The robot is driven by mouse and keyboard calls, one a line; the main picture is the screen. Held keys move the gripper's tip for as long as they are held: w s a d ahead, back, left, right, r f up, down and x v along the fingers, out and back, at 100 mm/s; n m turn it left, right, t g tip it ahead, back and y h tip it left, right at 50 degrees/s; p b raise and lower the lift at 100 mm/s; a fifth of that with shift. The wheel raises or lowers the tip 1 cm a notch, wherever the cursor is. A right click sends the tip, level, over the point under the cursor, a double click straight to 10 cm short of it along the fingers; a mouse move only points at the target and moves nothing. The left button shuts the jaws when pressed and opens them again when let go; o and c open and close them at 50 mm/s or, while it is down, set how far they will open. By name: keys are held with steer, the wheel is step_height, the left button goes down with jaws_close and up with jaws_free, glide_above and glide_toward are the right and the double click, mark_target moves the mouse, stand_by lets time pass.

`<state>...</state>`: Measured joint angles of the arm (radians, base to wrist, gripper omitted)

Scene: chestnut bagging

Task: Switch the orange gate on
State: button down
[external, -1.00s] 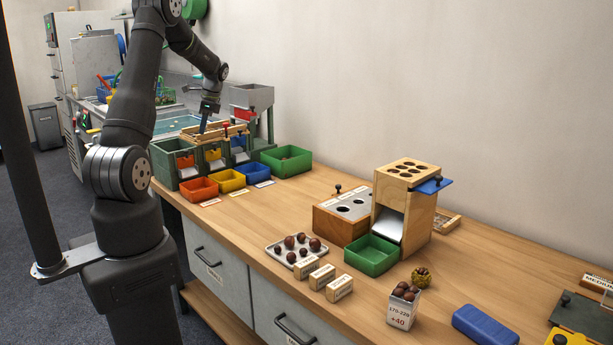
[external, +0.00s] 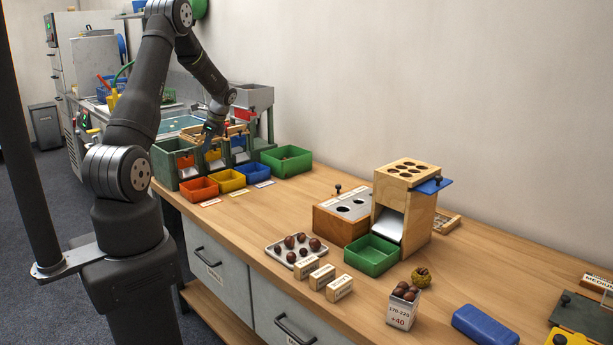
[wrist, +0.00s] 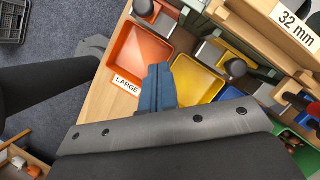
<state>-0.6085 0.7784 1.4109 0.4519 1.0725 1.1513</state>
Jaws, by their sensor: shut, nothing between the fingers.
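The orange gate (external: 185,161) is in the left bay of the green sorter, behind the orange bin (external: 199,189). In the wrist view the orange bin (wrist: 138,55) lies just left of my fingers, with a black knob (wrist: 143,8) above it at the top edge. My gripper (external: 207,150) is low at the sorter's front, near the yellow bay. Its blue fingers (wrist: 157,72) are shut and empty, over the border between the orange and yellow bins. The gate's setting is hard to tell.
The yellow bin (wrist: 195,82) and blue bin (external: 255,173) stand beside the orange one. Another black knob (wrist: 235,68) stands close to the right of my fingers. A wooden frame marked 32 mm (wrist: 285,25) tops the sorter. A green bin (external: 287,160) stands at its right.

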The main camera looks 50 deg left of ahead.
mark_target(187, 159)
steer(key=shift+s+a+f, duration=0.3)
steer(key=shift+s+a, duration=0.25)
steer(key=shift+s+a+f, duration=0.25)
steer(key=shift+s+a, duration=0.35)
steer(key=shift+s+a+f, duration=0.3)
steer(key=shift+s+a, duration=0.25)
